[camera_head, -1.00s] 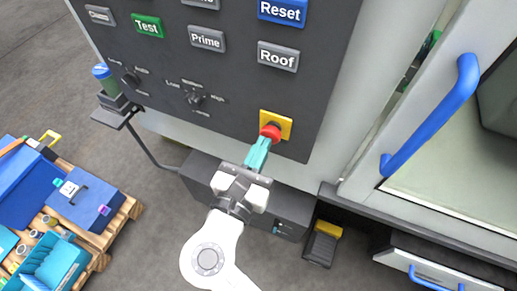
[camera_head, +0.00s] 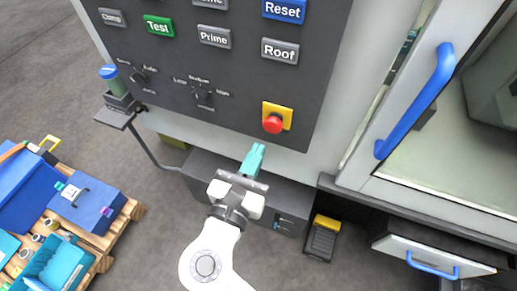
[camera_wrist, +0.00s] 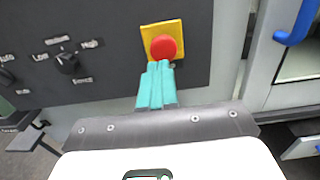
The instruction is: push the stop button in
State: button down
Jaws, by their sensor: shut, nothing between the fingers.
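The stop button is a red mushroom head (camera_head: 273,124) on a yellow square plate (camera_head: 285,110), low on the dark control panel. In the wrist view the red head (camera_wrist: 164,48) stands just beyond my fingertips on its yellow plate (camera_wrist: 147,34). My gripper (camera_head: 258,149) has teal fingers, shut together with nothing between them. In the head view its tips are below and slightly left of the button, with a visible gap. In the wrist view the fingertips (camera_wrist: 157,66) overlap the button's lower edge. I cannot tell how deep the button sits.
The panel (camera_head: 225,75) also carries Reset (camera_head: 284,10), Roof (camera_head: 280,50), Prime (camera_head: 214,37) and Test (camera_head: 158,26) buttons and rotary knobs (camera_head: 203,95). A blue door handle (camera_head: 418,100) is at right. A pallet with boxes (camera_head: 88,204) stands at lower left.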

jog(key=b+v, duration=0.1)
jog(key=v, duration=0.7)
jog(key=shift+s+f+b, duration=0.15)
jog(key=shift+s+b, duration=0.25)
jog(key=shift+a, duration=0.1)
jog(key=d+f+m+g, duration=0.6)
jog(key=d+f+m, duration=0.25)
jog(key=d, duration=0.45)
jog(key=d+f+m+g, duration=0.5)
jog(key=d+f+m, duration=0.35)
jog(key=d, duration=0.35)
jog(key=s+d+f+m+g+y, duration=0.2)
jog(key=s+d+f+m+y, duration=0.1)
jog(key=s+m, duration=0.3)
jog(key=s+d+f+m+g+y+b, duration=0.1)
jog(key=s+d+f+m+g+y, duration=0.2)
jog(key=s+m, duration=0.4)
jog(key=f+m, duration=0.1)
jog(key=m, duration=0.1)
jog(key=shift+d+m, duration=0.3)
jog(key=shift+m, duration=0.1)
